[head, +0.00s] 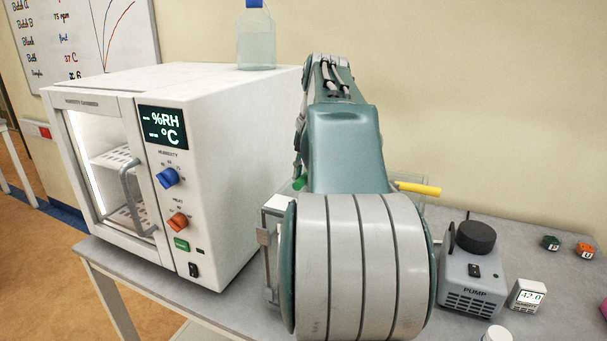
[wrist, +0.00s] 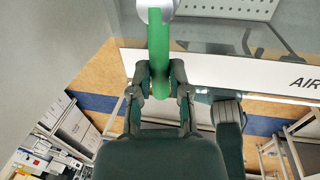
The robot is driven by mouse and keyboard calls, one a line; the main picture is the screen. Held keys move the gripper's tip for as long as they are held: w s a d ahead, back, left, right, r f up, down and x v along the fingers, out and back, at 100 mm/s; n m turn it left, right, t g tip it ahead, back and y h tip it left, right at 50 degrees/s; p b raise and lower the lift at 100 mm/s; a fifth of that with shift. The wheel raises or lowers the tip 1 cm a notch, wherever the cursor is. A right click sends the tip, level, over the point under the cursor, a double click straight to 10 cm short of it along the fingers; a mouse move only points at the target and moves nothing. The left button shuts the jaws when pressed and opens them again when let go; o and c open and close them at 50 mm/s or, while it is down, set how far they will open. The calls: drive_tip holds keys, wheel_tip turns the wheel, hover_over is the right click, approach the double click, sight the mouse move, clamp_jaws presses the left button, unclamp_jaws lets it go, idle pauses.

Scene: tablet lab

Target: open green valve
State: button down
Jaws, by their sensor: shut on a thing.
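The green valve shows in the wrist view as a green bar-shaped handle (wrist: 158,38) running down from a pale round hub (wrist: 156,8). My gripper (wrist: 159,80) is shut on the free end of this handle, with one finger on each side. In the head view only a small green piece (head: 300,182) shows at the left edge of my arm. My arm hides the rest of the handle and the gripper there.
A yellow handle (head: 418,188) sticks out right of my arm. A white humidity chamber (head: 235,130) with a bottle (head: 256,40) on top stands left. A pump (head: 472,275) and a small display (head: 527,295) are at right. A white panel marked AIR (wrist: 230,72) is beside the green handle.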

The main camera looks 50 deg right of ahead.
drive_tip(key=c, duration=0.6)
unclamp_jaws()
drive_tip(key=shift+r, duration=0.1)
drive_tip(key=shift+d, duration=0.15)
drive_tip(key=r, duration=0.3)
drive_tip(key=s+r, duration=0.1)
drive_tip(key=r, duration=0.3)
drive_tip(key=s+r, duration=0.1)
drive_tip(key=r, duration=0.3)
drive_tip(key=shift+s+d+r, duration=0.1)
drive_tip(key=shift+d+r, duration=0.15)
drive_tip(key=shift+d, duration=0.1)
